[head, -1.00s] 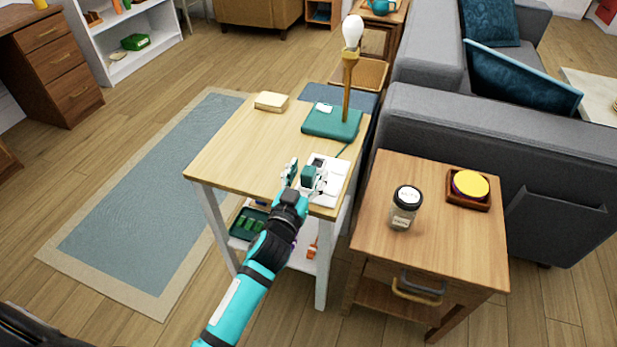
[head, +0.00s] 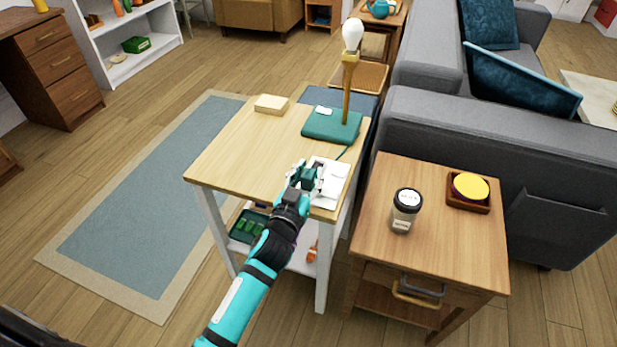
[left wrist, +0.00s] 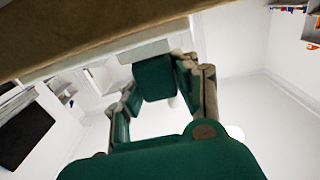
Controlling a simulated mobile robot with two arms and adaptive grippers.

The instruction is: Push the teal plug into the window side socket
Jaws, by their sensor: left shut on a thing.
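The teal plug (head: 308,174) is between the fingers of my left gripper (head: 304,182), which is shut on it. In the left wrist view the plug (left wrist: 153,78) shows as a dark teal block between the two fingers (left wrist: 155,90). The white socket block (head: 332,186) lies on the front right part of the light wood table (head: 240,150). My gripper and the plug are at its left part and hide some of it. I cannot tell whether the plug touches a socket, or which one. My right gripper is not in view.
A lamp with a teal base (head: 330,125) and bare bulb stands at the table's back; its teal cord runs toward the socket block. A small beige block (head: 271,104) lies back left. A side table (head: 440,240) on the right holds a lidded cup (head: 405,212).

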